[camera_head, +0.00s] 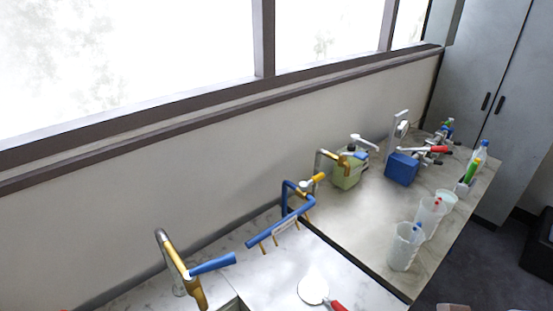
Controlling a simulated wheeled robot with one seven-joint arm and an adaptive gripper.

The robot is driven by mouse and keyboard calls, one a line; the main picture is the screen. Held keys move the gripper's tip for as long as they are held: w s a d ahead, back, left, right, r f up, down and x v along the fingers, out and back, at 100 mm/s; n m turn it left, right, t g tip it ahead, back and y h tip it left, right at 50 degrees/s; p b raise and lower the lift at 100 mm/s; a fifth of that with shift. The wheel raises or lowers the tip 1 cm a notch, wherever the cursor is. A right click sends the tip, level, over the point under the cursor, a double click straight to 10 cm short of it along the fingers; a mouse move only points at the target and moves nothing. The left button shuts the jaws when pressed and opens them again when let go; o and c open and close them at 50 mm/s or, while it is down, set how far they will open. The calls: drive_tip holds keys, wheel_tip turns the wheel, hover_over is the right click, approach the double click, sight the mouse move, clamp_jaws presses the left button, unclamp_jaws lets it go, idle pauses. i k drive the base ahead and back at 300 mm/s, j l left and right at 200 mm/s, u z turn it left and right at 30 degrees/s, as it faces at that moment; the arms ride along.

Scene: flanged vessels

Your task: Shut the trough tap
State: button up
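A tap (178,264) with a gold body, a grey curved spout and a blue lever (213,264) stands at the lower left of the head view. The lever points to the right. A dark edge of a basin (235,304) shows just below it, mostly cut off by the frame. No water is visible. Which tap serves the trough, I cannot tell for certain. My gripper is not in this view.
Blue pipework (296,216) with small gold outlets stands mid-counter. A round white item (313,289) with a red handle lies in front. The right counter (350,235) holds a green container (347,177), a blue box (402,169), and clear beakers (405,247). A wall with windows runs behind.

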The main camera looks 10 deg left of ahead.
sight(229, 259)
drive_tip(key=u, duration=1.65)
drive_tip(key=l, duration=0.45)
drive_tip(key=i+l+u, duration=0.1)
drive_tip(key=l, duration=0.35)
